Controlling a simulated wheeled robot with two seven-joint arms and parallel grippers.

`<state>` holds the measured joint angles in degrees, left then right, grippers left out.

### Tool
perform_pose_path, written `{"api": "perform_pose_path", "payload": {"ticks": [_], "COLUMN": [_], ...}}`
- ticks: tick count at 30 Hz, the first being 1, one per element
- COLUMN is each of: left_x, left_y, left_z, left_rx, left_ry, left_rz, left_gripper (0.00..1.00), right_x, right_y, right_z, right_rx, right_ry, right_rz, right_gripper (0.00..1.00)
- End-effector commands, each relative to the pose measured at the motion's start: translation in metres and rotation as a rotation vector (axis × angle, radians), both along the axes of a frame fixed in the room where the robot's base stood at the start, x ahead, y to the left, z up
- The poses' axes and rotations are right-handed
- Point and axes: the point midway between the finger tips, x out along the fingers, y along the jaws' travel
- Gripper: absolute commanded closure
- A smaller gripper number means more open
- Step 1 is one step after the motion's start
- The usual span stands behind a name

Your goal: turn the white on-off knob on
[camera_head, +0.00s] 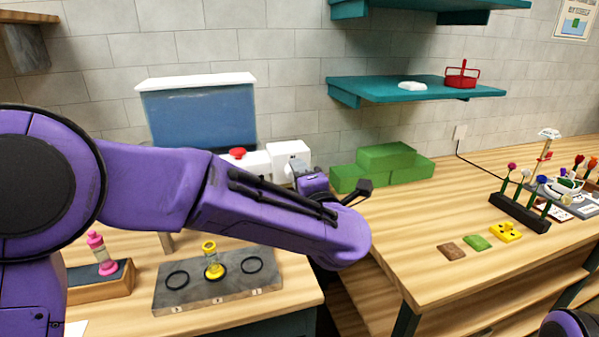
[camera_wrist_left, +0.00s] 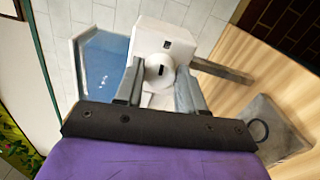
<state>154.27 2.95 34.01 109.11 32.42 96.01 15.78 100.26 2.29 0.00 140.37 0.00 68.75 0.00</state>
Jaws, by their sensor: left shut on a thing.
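The white on-off knob (camera_wrist_left: 159,70) is round with a dark mark on its face and sits on the front of a white box (camera_wrist_left: 165,38). In the left wrist view my left gripper (camera_wrist_left: 160,84) has one finger on each side of the knob and is shut on it. In the head view the white box (camera_head: 290,152) stands behind my purple left arm, with the left gripper (camera_head: 298,170) at its front. The knob itself is hidden there. My right gripper is not in view.
A blue-fronted tank (camera_head: 200,118) and a red button (camera_head: 237,153) are left of the box. Green blocks (camera_head: 388,158) stand to its right. A grey slab (camera_head: 190,299) with rings and a yellow piece lies in front. A teal shelf (camera_head: 430,92) hangs above.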

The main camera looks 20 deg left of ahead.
Motion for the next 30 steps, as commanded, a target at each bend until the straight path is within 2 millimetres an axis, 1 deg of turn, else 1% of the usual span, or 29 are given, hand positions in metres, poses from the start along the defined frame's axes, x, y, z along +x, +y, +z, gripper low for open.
{"api": "perform_pose_path", "payload": {"ticks": [1,9,25,26,27,28,30], "left_x": [-0.0001,0.0001,0.0000,0.0000,0.0000,0.0001,0.0000], "left_y": [-0.0006,-0.0003,-0.0003,-0.0003,-0.0003,-0.0003,-0.0003], "left_z": [0.0010,-0.0005,-0.0014,-0.0014,-0.0014,-0.0013,-0.0012], "left_rx": [0.020,0.091,0.110,0.110,0.109,0.109,0.109], "left_ry": [0.013,0.063,0.075,0.075,0.075,0.075,0.075], "left_rz": [-0.002,-0.001,-0.001,-0.001,-0.001,-0.001,-0.001], "left_gripper": [0.92,0.92,0.92,0.55,0.42,0.37,0.37], "right_x": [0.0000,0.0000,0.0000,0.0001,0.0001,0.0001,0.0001], "right_y": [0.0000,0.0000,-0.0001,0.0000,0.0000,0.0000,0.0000], "right_z": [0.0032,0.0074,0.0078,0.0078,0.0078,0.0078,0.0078], "right_rx": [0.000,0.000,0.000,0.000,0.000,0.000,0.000], "right_ry": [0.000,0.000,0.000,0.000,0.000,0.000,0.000], "right_rz": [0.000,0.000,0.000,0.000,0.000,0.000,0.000], "right_gripper": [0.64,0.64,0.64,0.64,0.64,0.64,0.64]}}
